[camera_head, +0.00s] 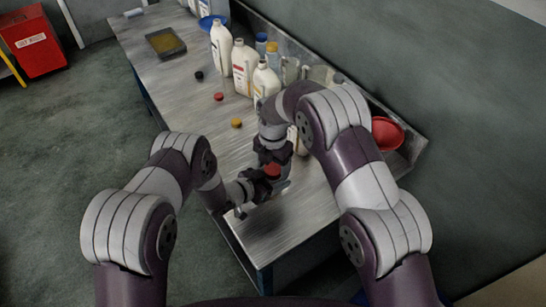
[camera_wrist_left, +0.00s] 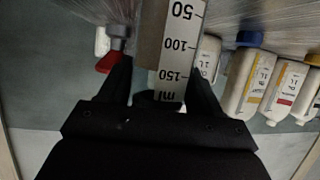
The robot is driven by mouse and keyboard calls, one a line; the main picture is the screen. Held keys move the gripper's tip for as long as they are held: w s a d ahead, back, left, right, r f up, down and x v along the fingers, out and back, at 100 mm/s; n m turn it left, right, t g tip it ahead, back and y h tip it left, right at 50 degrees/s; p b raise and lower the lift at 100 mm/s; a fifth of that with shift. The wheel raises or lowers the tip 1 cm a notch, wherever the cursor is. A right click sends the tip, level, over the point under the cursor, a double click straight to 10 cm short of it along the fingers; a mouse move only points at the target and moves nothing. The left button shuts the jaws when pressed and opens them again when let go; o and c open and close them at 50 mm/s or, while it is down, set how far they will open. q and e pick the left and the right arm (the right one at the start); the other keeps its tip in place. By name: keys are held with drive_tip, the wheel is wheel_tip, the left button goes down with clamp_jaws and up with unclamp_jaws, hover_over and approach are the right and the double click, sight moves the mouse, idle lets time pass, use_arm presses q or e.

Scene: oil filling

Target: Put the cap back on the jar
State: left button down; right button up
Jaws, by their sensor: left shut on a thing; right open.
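My left gripper (camera_head: 266,190) is shut on the graduated jar (camera_wrist_left: 180,45), whose "50, 100, 150 ml" scale appears upside down in the left wrist view. The held jar is small and mostly covered in the head view. A red cap-like piece (camera_head: 272,170) shows between the two grippers; I cannot tell whether it is seated on the jar. My right gripper (camera_head: 274,157) is open, right above this red piece, and its fingertips are partly hidden. Loose on the table lie a black cap (camera_head: 198,75), a red cap (camera_head: 218,96) and a yellow cap (camera_head: 236,123).
White bottles (camera_head: 243,68) stand along the back of the table (camera_head: 170,85), with blue- and yellow-topped containers behind. A red bowl-shaped item (camera_head: 387,133) lies at the right, behind my right arm. A tray (camera_head: 166,42) sits at the far left. The table's front left is clear.

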drive_tip(key=shift+f, duration=0.15)
drive_tip(key=c, duration=1.1)
drive_tip(key=m, duration=0.9)
drive_tip(key=shift+m, duration=0.3)
drive_tip(key=o, duration=1.2)
drive_tip(key=shift+c, duration=0.2)
